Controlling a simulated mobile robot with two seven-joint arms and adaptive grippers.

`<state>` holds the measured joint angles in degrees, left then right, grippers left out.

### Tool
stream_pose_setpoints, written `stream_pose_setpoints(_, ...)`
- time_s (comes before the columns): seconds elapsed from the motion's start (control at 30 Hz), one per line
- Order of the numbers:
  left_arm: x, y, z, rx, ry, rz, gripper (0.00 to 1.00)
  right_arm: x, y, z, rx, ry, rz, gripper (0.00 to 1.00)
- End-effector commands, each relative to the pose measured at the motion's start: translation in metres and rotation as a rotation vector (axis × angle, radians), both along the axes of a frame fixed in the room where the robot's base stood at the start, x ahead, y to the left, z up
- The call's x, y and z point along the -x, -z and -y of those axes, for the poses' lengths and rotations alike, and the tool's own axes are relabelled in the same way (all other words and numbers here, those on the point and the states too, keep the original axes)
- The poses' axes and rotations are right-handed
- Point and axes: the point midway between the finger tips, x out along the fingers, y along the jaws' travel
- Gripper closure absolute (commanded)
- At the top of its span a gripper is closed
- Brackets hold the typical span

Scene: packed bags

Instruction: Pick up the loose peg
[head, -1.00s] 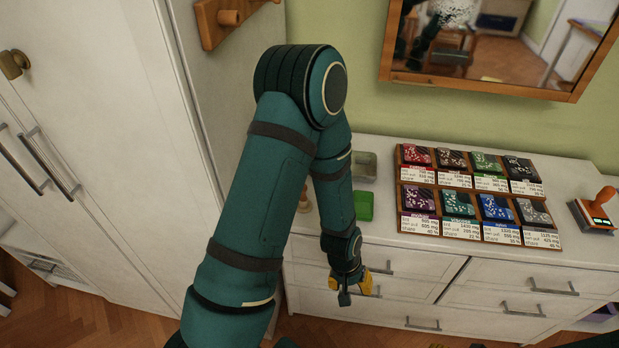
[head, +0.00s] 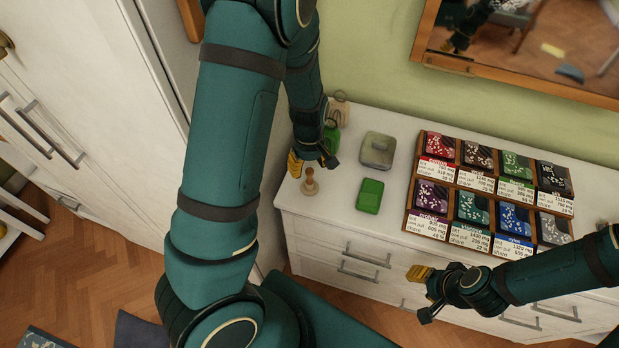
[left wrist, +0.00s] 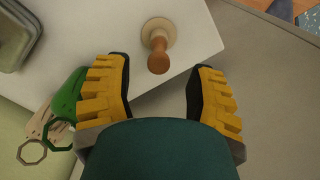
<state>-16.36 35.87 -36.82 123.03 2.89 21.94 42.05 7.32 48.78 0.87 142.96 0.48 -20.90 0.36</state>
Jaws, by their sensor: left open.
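The loose peg (head: 310,182) is a small brown wooden peg standing upright on a pale round base, near the left front of the white dresser top (head: 350,222). My left gripper (head: 311,164) is open and empty just beside and above it. In the left wrist view the peg (left wrist: 158,56) shows beyond the open fingers (left wrist: 160,88), roughly centred in the gap, not gripped. My right gripper (head: 424,293) is in front of the drawers, its fingers apart with nothing between them.
A green box (head: 369,196) and a grey-green lidded tin (head: 377,150) stand right of the peg. Green (head: 331,132) and beige (head: 341,109) tags lie behind my left gripper. A wooden rack of coloured packs (head: 408,213) fills the right. A tall white cabinet (head: 110,100) stands left.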

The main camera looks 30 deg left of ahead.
Motion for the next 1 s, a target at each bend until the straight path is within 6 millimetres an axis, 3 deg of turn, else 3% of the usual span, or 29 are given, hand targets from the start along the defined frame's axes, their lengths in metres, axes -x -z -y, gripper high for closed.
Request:
stream_pose_setpoints(0.27, 0.0, 0.016, 0.0, 0.0, 0.002, 0.0, 0.44, 0.001, 0.004, -0.001, -0.001, -0.003, -0.003, 0.53)
stream_pose_setpoints(0.6, 0.0, 0.06, 0.001, -0.001, 0.003, 0.0, 0.44, 0.005, 0.017, -0.001, -0.003, -0.01, -0.012, 0.53)
stream_pose_setpoints(0.87, 0.0, 0.062, 0.001, -0.001, 0.002, 0.002, 0.42, 0.006, 0.017, -0.001, -0.003, -0.011, -0.012, 0.53)
stream_pose_setpoints(0.9, 0.0, 0.062, 0.001, -0.001, 0.003, 0.002, 0.55, 0.006, 0.017, -0.001, -0.003, -0.011, -0.012, 0.53)
stream_pose_setpoints(1.0, 0.0, 0.062, 0.001, -0.001, 0.002, 0.002, 0.81, 0.006, 0.017, -0.001, -0.003, -0.01, -0.012, 0.53)
